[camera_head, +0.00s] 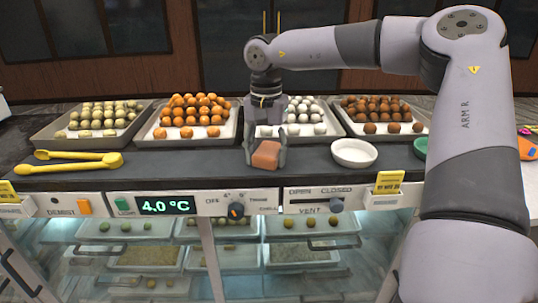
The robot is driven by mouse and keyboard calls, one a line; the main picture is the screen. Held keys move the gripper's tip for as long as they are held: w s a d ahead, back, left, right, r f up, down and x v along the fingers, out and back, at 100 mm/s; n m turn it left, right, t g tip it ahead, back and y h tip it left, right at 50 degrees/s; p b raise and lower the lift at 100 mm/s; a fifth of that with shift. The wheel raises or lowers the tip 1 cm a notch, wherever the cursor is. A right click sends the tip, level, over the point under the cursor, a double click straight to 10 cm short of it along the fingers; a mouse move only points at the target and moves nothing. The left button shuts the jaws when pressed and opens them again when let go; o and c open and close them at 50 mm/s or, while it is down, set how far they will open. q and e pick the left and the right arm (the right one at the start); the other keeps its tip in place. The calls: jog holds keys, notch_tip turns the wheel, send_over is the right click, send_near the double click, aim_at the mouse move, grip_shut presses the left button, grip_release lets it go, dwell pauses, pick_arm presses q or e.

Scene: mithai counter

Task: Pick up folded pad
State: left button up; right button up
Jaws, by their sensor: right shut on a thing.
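The folded pad (266,155) is a small reddish-orange block near the front edge of the dark counter top. My right gripper (265,150) points straight down and is shut on the pad, with a finger on each side of it. I cannot tell whether the pad touches the counter or is held just above it. My left gripper is not in view.
Trays of round sweets stand behind, including one of orange sweets (157,130). Yellow tongs (75,168) lie at left. A white bowl (353,153) stands right of the pad, with a green bowl (420,148) beyond. The front panel carries a knob (236,211).

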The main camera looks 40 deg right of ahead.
aim_at(267, 152)
jog(key=c, duration=0.3)
notch_tip(267, 152, up, 10)
jog(key=shift+r+b, duration=0.1)
jog(key=shift+b, duration=0.8)
jog(key=o, duration=0.7)
jog(key=c, duration=0.5)
